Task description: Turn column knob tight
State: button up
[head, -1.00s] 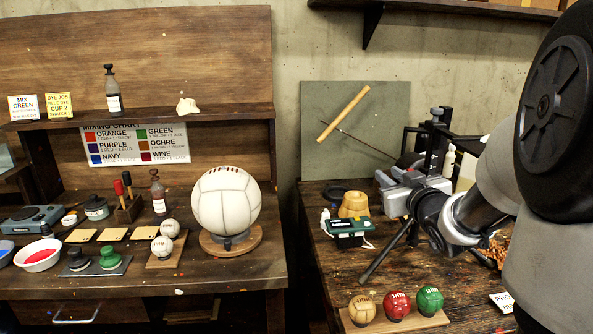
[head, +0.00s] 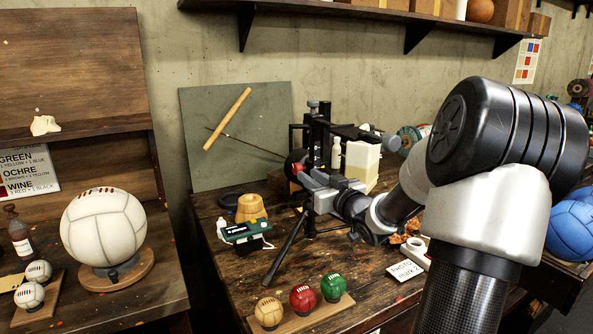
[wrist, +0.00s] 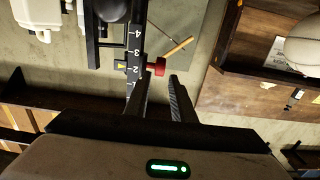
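The column (head: 322,135) stands upright on the right-hand bench in the head view. In the wrist view the column (wrist: 136,48) carries a white scale with numbers and a yellow pointer. The red column knob (wrist: 157,67) sticks out from its side in the wrist view; a dark red part at the column (head: 297,168) in the head view looks like the same knob. My gripper (wrist: 160,75) is open, with the knob at its fingertips, nearer the left finger. Whether a finger touches the knob cannot be told. In the head view my gripper (head: 312,184) is beside the column.
A green device (head: 245,231) and a tripod leg (head: 287,248) stand near my gripper. Three small balls on a wooden strip (head: 345,302) lie at the bench front. A cream block (head: 362,165) stands behind my arm. A large white ball (head: 103,227) sits on the left bench.

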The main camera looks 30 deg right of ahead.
aim_at(297, 167)
jog(key=w, duration=0.8)
jog(key=shift+w+d, duration=0.2)
jog(key=shift+w, duration=0.05)
jog(key=shift+b, duration=0.4)
grip_shut()
